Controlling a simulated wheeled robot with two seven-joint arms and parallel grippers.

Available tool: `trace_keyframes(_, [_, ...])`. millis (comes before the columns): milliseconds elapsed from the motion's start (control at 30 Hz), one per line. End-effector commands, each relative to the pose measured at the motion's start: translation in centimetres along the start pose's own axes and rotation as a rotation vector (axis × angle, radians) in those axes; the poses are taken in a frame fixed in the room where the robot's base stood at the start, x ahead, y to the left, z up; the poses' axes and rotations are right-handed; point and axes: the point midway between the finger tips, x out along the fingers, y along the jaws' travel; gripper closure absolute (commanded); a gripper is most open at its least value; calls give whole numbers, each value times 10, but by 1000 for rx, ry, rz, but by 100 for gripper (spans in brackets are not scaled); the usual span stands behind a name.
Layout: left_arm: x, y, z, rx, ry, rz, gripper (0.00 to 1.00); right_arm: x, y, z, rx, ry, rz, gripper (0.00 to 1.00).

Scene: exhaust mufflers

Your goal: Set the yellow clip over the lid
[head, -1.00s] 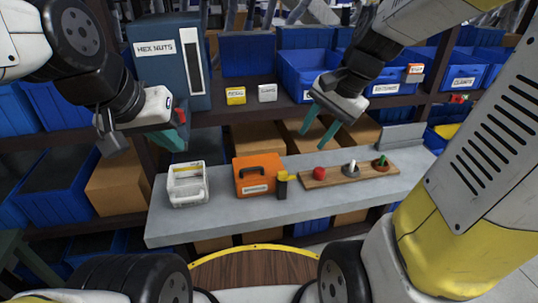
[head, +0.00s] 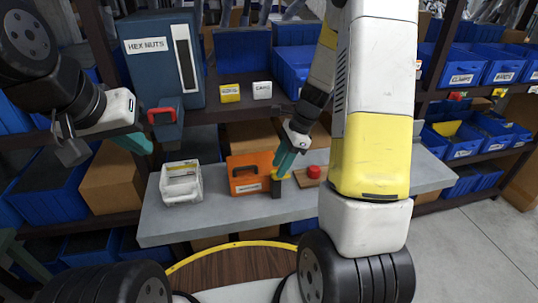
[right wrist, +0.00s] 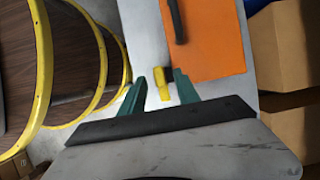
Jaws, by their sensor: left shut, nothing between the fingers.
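The yellow clip (head: 285,177) sits on a small black post (head: 276,191) at the front right of an orange case (head: 247,172) with a black handle. My right gripper (head: 280,170) is just above the clip, its green fingers pointing down. In the right wrist view the yellow clip (right wrist: 164,88) shows between the spread fingertips (right wrist: 160,76), with space on both sides. My left gripper (head: 142,143) is shut and empty, raised to the left above the white bin (head: 181,186). No separate lid can be made out.
A red knob (head: 313,171) on a wooden board (head: 303,180) lies right of the post; my right arm hides the rest of the board. The grey table (head: 215,212) is clear along its front. A shelf with yellow and white boxes stands behind.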

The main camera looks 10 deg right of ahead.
Motion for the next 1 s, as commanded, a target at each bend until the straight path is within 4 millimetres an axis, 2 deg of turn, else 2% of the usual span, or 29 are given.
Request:
trace_keyframes(100, [0, 0, 0, 0, 0, 0, 100, 13, 1, 0, -1, -1, 2, 62])
trace_keyframes(200, [0, 0, 0, 0, 0, 0, 100, 18, 0, 0, -1, 0, 1, 62])
trace_keyframes(467, [0, 0, 0, 0, 0, 0, 100, 19, 0, 0, -2, 0, 0, 62])
trace_keyframes(600, [0, 0, 0, 0, 0, 0, 100, 19, 0, 0, -2, 0, 0, 89])
trace_keyframes(667, [0, 0, 0, 0, 0, 0, 100, 19, 0, 0, -2, 0, 0, 100])
trace_keyframes(1000, [0, 0, 0, 0, 0, 0, 100, 18, 0, 0, -17, 0, 6, 100])
